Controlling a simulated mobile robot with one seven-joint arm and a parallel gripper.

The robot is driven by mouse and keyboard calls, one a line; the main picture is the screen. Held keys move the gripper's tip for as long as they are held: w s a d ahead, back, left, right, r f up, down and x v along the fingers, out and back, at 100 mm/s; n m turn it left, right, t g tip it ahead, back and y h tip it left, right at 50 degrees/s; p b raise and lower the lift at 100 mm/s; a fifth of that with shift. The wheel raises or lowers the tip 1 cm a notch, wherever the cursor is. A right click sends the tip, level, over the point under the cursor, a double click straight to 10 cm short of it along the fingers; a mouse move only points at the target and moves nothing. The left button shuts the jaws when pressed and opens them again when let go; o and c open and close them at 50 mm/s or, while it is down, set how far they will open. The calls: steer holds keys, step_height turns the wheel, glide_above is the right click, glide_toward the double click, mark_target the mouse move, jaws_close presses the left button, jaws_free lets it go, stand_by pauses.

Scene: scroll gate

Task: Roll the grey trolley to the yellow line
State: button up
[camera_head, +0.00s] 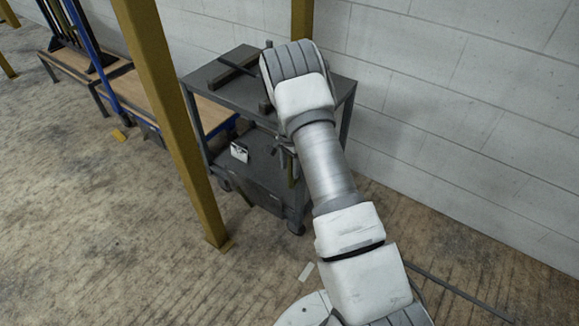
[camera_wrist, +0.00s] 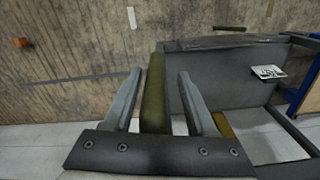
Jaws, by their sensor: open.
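The grey trolley (camera_head: 215,77) stands by the white block wall, with a flat top, a lower shelf and dark wheels. My arm hides its right part in the head view. In the wrist view the trolley (camera_wrist: 215,92) fills the right side. An upright dark olive bar (camera_wrist: 153,85), seemingly the trolley's handle, lies between the two fingers of my gripper (camera_wrist: 160,75). The gripper is open, with a gap showing on the bar's right side. In the head view my gripper (camera_head: 284,148) is mostly hidden behind my arm at the trolley's near side. I see no yellow line.
A yellow post (camera_head: 172,110) stands close to the trolley's left front. A bench with a wooden top (camera_head: 145,95) is behind it. A white card (camera_head: 239,152) is on the trolley's lower part. A pale strip (camera_head: 306,271) lies on the floor. The floor at lower left is clear.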

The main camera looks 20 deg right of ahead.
step_height(320, 180, up, 17)
steer(key=p, duration=0.4)
steer(key=shift+r, duration=0.2)
steer(key=s+a+r+n+t, duration=0.1)
steer(key=s+a+r+n, duration=0.15)
steer(key=s+r, duration=0.65)
steer(key=s+a+r+n+t, duration=0.25)
steer(key=s+r, duration=0.25)
steer(key=r, duration=0.8)
steer(key=s+a+r+n+t, duration=0.15)
steer(key=s+n, duration=0.25)
steer(key=s, duration=0.6)
steer(key=s+r+n+t, duration=0.15)
steer(key=s+n, duration=0.25)
steer(key=s, duration=0.6)
step_height(320, 180, up, 16)
steer(key=p, duration=1.6)
steer(key=shift+w+g, duration=0.15)
steer(key=shift+g, duration=0.3)
